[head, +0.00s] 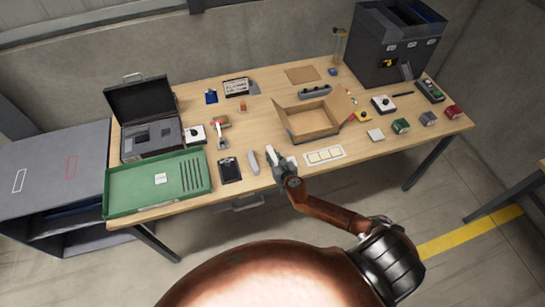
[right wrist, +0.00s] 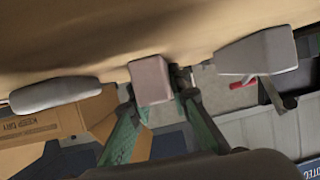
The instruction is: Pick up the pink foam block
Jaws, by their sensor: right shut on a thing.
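The pink foam block (right wrist: 150,80) shows in the right wrist view as a dull pink block at the fingertips. My right gripper (right wrist: 162,92) is shut on it, with one green-grey finger on each side. In the head view my right gripper (head: 276,158) is over the front middle of the table, just in front of the open cardboard box. The block cannot be made out there, as the gripper hides it. Whether the block touches the table is not clear. My left gripper is not in view.
The open cardboard box (head: 291,138) stands behind the gripper. A white card with squares (head: 324,155) lies to the right, and a grey bar (head: 253,162) and dark clipboard (head: 230,170) to the left. A green tray (head: 125,192) is at the left end.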

